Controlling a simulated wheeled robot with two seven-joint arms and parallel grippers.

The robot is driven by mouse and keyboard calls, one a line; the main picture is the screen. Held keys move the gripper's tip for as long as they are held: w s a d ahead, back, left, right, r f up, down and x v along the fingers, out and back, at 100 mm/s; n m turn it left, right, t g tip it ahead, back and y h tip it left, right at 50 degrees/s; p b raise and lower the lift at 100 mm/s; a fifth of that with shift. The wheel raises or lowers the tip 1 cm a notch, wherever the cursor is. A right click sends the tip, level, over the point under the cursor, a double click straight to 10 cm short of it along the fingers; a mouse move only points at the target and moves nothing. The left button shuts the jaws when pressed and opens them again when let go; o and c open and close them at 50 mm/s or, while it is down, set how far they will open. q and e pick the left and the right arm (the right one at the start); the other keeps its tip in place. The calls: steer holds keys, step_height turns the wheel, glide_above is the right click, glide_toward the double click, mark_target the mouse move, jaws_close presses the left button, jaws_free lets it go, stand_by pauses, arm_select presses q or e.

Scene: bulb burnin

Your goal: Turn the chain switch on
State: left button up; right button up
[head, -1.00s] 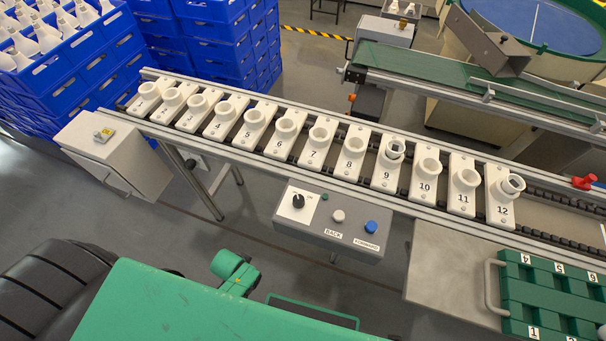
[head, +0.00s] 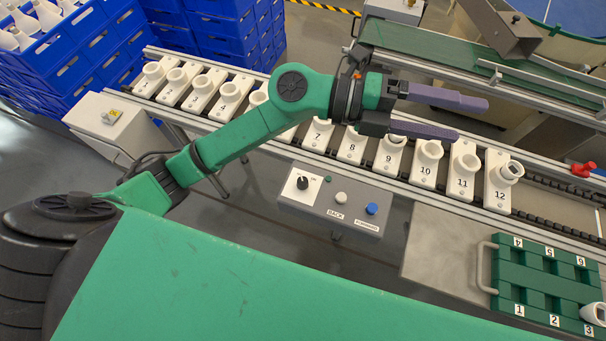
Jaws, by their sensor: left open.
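A grey control box (head: 329,204) is fixed to the front of the conveyor. It carries a black rotary knob (head: 302,183) on a white plate, a small green lamp, a white BACK button (head: 341,198) and a blue FORWARD button (head: 372,208). The lettering by the knob is too small to read. My left gripper (head: 472,119) is open and empty, its purple fingers pointing right above the conveyor, behind and to the right of the control box. My left forearm hides some of the numbered holders. My right gripper is not in view.
Numbered white socket holders (head: 425,170) stand in a row on the chain conveyor. A green tray (head: 508,285) with numbered slots is at lower right, a white piece (head: 594,314) at its corner. Blue crates (head: 205,45) stand behind. A red part (head: 583,169) sits on the right rail.

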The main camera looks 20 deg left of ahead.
arm_select(q)
steer(key=s+a+f+m+g+y, duration=0.2)
steer(key=s+f+m+y, duration=0.15)
steer(key=f+y, duration=0.4)
steer(key=y, duration=1.1)
glide_above(302, 181)
step_height(302, 181, down, 12)
steer(key=r, duration=0.1)
steer(key=shift+t, duration=0.4)
step_height(302, 181, down, 14)
steer(key=p, duration=0.3)
steer(key=shift+f, duration=0.15)
steer(key=shift+d+f, duration=0.1)
steer(key=shift+f, duration=0.15)
jaws_close()
